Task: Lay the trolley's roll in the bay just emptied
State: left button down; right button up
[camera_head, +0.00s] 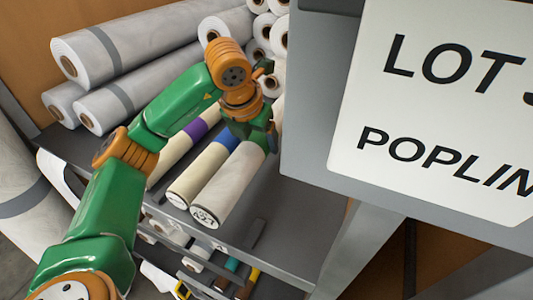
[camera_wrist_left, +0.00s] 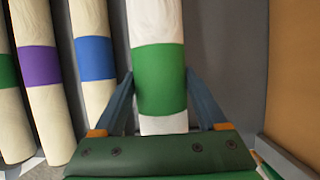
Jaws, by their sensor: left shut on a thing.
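My left gripper (camera_head: 262,135) is over the shelf and shut on a cream fabric roll (camera_head: 232,188) with a dark-lettered end label. In the left wrist view this roll, with a wide green band (camera_wrist_left: 160,82), stands between the two blue fingers (camera_wrist_left: 160,108). In the head view my gripper and wrist hide the roll's far part. The roll lies close beside a blue-banded roll (camera_head: 205,172) and a purple-banded roll (camera_head: 177,155). I cannot tell whether it rests on the shelf or is slightly raised. The trolley and the emptied bay cannot be made out for sure. My right gripper is not in view.
Large white rolls (camera_head: 130,45) are stacked behind on the left. A grey panel with a white sign (camera_head: 450,110) reading "LOT" and "POPLIN" blocks the right side. Bare grey shelf (camera_head: 285,225) lies right of the held roll. A lower shelf holds thin coloured items (camera_head: 232,268).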

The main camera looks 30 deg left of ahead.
aim_at(258, 134)
pick_arm(q)
jog(key=w+f+p, duration=0.1)
jog(key=w+f, duration=0.3)
notch_tip(258, 134, down, 2)
jog(key=shift+s+a+f+p, duration=0.1)
jog(key=shift+s+f+p, duration=0.1)
jog(key=shift+p, duration=0.4)
jog(key=shift+w+f, duration=0.1)
jog(key=shift+f, duration=0.2)
grip_release()
jog(key=shift+r, duration=0.15)
jog(key=shift+r+b, duration=0.3)
jog(key=b+v, duration=0.1)
jog(key=v, duration=1)
jog(key=shift+s+r, duration=0.1)
jog(key=shift+s, duration=0.15)
